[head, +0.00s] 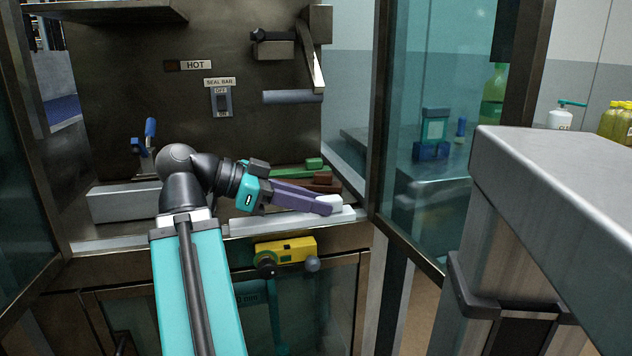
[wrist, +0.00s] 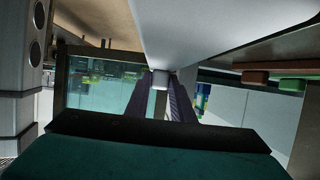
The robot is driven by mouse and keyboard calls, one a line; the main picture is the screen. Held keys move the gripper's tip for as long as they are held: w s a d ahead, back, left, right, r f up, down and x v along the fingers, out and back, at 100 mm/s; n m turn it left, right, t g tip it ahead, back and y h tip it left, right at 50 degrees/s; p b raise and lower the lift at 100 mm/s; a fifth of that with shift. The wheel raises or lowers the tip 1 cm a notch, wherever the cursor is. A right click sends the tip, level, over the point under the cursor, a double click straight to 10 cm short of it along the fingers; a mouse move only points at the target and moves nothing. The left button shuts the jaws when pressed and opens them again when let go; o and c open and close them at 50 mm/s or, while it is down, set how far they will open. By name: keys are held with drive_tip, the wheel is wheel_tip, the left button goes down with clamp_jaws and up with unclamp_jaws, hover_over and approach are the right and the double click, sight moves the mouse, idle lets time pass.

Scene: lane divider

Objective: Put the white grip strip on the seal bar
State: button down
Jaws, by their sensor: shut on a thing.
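The white grip strip (head: 290,221) is a long pale bar with a small block near its right end, at the front edge of the machine's bed. My gripper (head: 318,205) reaches in from the left, its purple fingers shut on that block. In the wrist view the strip (wrist: 205,30) spans the top, and its block (wrist: 160,79) sits between my fingertips (wrist: 160,88). I cannot tell whether the strip touches the bed. A label reading SEAL BAR (head: 220,82) is above a switch marked OFF (head: 222,101). I cannot clearly identify the bar itself; a long grey block (head: 125,202) lies at left.
A green strip (head: 298,169) and a brown strip (head: 318,183) lie just behind the white one. A yellow fixture (head: 286,250) is on the front below. A glass panel (head: 425,130) and a grey-topped block (head: 560,190) bound the right side. The HOT sign (head: 195,65) looks unlit.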

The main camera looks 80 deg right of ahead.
drive_tip(key=shift+w+d+r+p, duration=0.15)
drive_tip(key=shift+d+p, duration=2.05)
drive_tip(key=shift+p, duration=0.8)
drive_tip(key=shift+w+d+r+p, duration=0.1)
drive_tip(key=shift+w+d+p, duration=0.05)
drive_tip(key=shift+d+p, duration=2.45)
drive_tip(key=shift+a+p, duration=0.2)
drive_tip(key=shift+p, duration=0.95)
drive_tip(key=d+p, duration=0.2)
drive_tip(key=p, duration=0.5)
drive_tip(key=shift+w, duration=0.1)
drive_tip(key=d+p, duration=0.2)
drive_tip(key=p, duration=0.4)
drive_tip(key=shift+w+d, duration=0.1)
drive_tip(key=shift+d, duration=0.05)
drive_tip(key=shift+p, duration=0.4)
drive_tip(key=shift+d+f, duration=0.15)
drive_tip(key=shift+f, duration=0.1)
drive_tip(key=shift+d, duration=0.1)
drive_tip(key=shift+w+d, duration=0.15)
drive_tip(key=shift+d, duration=1.15)
drive_tip(key=shift+a+f, duration=0.15)
drive_tip(key=shift+f, duration=0.95)
